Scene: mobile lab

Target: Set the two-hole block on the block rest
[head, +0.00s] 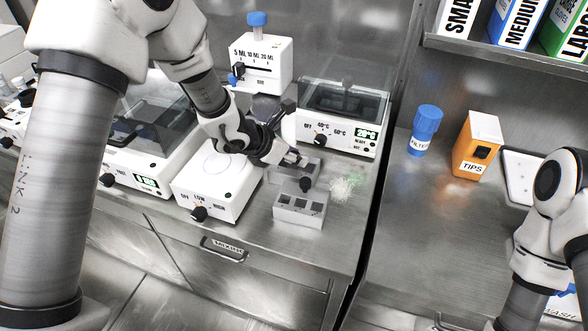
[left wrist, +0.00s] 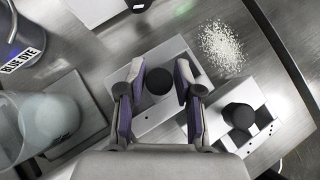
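A grey metal block (head: 279,175) lies on the bench under my left gripper (head: 298,168). It also shows in the left wrist view (left wrist: 148,112), where a round black shape (left wrist: 158,81) on it lies between the fingers; I cannot tell if that is a hole or a knob. The fingers of my left gripper (left wrist: 157,92) are spread on both sides, with gaps. A second grey block (head: 298,213) with several dark square openings stands in front, a black round piece (left wrist: 238,116) at it. I cannot tell which is the two-hole block and which the rest. My right gripper is out of view.
White granules (head: 343,188) lie right of the blocks. The mixer (head: 213,182) stands at left and a heater (head: 342,117) with a display behind. The bench has a front edge and a gap at right. A filter bottle (head: 424,132) and tips box (head: 476,143) stand beyond.

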